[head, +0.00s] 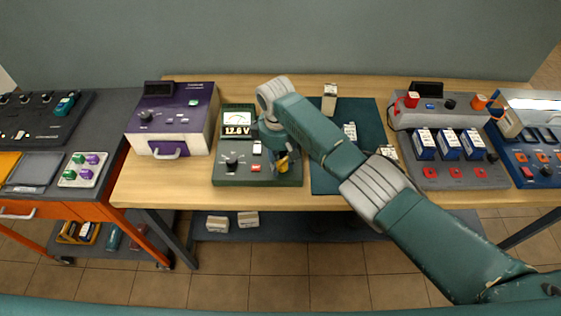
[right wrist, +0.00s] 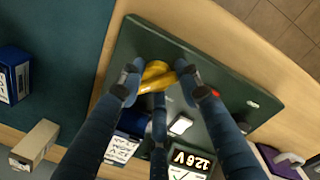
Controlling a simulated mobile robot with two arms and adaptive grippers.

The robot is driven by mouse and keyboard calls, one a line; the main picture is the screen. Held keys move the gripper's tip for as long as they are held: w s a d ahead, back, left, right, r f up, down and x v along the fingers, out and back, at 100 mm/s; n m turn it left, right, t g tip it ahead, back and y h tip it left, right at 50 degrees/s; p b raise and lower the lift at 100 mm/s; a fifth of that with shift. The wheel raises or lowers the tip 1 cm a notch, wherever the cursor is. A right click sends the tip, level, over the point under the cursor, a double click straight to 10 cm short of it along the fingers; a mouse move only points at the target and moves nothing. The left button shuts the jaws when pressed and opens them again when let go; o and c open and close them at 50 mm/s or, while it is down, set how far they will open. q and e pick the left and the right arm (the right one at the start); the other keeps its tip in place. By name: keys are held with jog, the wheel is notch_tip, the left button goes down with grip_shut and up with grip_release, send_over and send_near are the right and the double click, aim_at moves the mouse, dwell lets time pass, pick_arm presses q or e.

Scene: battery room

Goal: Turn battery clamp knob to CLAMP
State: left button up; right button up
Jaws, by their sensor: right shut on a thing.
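The clamp knob is yellow and sits on the dark green tester panel (head: 262,180), at its right side. In the head view my right gripper (head: 281,157) is over this spot and hides most of the knob. In the right wrist view the yellow knob (right wrist: 155,78) lies between the fingertips of my right gripper (right wrist: 160,80), which is shut on it. A battery with a white label (right wrist: 121,149) shows below the knob, partly behind the fingers. Any marking by the knob is hidden or too small to read. My left gripper is not in view.
The tester's display (head: 238,118) reads 12.6 V, with a black knob (head: 232,160) below it. A purple device (head: 173,118) stands to the left. A dark mat (head: 322,180) with batteries lies right, then a grey charger (head: 455,177). My right arm crosses above these.

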aim_at(279, 162)
jog(key=shift+w+r, duration=0.35)
jog(key=shift+w, duration=0.15)
jog(key=o, duration=0.9)
jog(key=shift+o, duration=0.9)
jog(key=shift+f, duration=0.3)
jog(key=shift+r, duration=0.4)
notch_tip(279, 162, up, 11)
jog(key=shift+s+a+r, duration=0.15)
jog(key=shift+s+a, duration=0.05)
jog(key=shift+s, duration=0.1)
jog(key=shift+s, duration=0.1)
